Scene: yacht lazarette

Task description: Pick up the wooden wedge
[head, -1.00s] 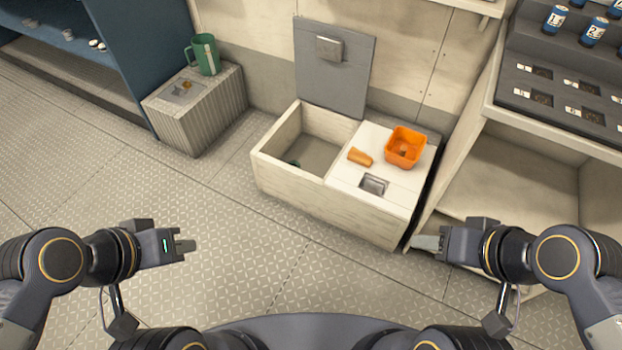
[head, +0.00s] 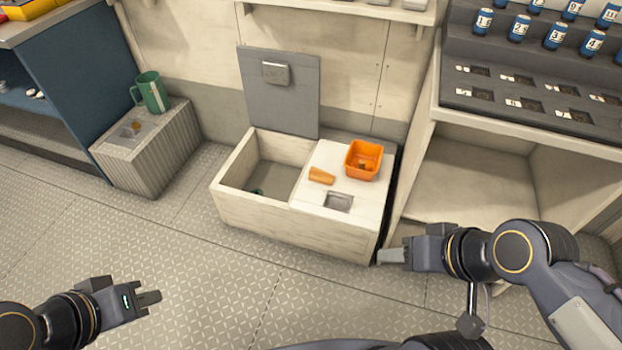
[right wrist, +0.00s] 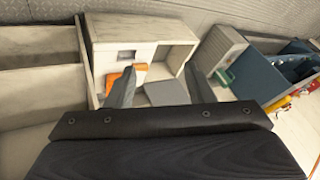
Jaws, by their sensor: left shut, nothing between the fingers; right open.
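A small orange-brown wedge-shaped piece (head: 321,175), which looks like the wooden wedge, lies on the white closed lid (head: 330,225) of a low locker bench. It lies just left of an orange square bin (head: 363,160). My right gripper (head: 388,256) is open and empty, low beside the bench's front right corner, apart from the wedge. Its two fingers (right wrist: 156,88) show in the right wrist view, with orange patches near the left finger that I cannot tell apart. My left gripper (head: 150,298) is shut and empty over the floor at lower left, far from the bench.
The bench's left compartment (head: 235,165) is open, its grey lid (head: 280,92) raised against the wall. A small dark green item lies inside. A ribbed box (head: 150,160) with a green mug (head: 152,92) stands left. A shelf unit (head: 480,190) stands right. The floor between is clear.

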